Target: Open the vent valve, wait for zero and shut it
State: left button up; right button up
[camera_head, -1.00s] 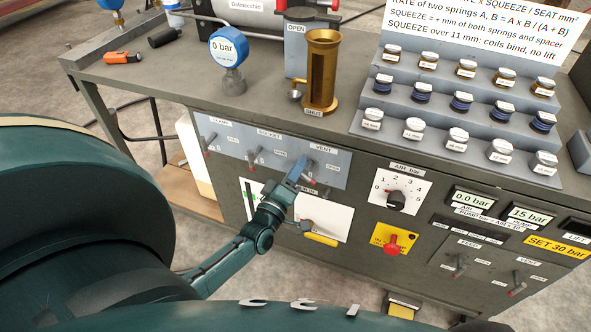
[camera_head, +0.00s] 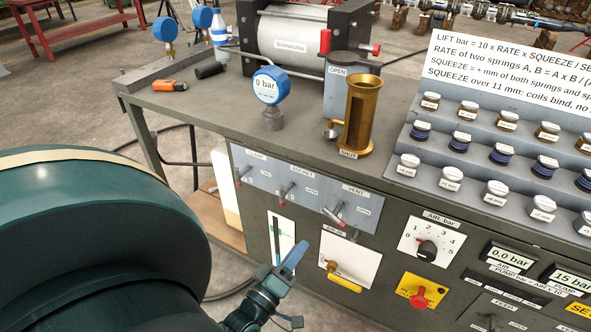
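The vent valve lever (camera_head: 334,215) is the rightmost of three red-tipped levers on the grey-blue front panel (camera_head: 262,192), by a "VENT" label. It slants, and its small "OPEN" label is to its right; I cannot tell its exact setting. The blue round gauge (camera_head: 267,87) on the bench top reads 0 bar. My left gripper (camera_head: 294,256), with blue fingers, is below and left of the vent lever, apart from it, in front of the lower panels. Nothing shows between its fingers; their gap cannot be made out. My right gripper is out of view.
An air dial (camera_head: 427,250), a red button on a yellow plate (camera_head: 419,295) and a 0.0 bar display (camera_head: 509,258) are right of the levers. A yellow-handled lever (camera_head: 344,282) is close right of my gripper. A brass cylinder (camera_head: 361,112) stands on the bench.

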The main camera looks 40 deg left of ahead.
aim_at(337, 211)
jog(key=i+l+u, duration=0.1)
jog(key=u, duration=0.3)
jog(key=i+l+u, duration=0.2)
jog(key=u, duration=0.2)
jog(key=i+l+u, duration=0.15)
jog(key=u, duration=0.25)
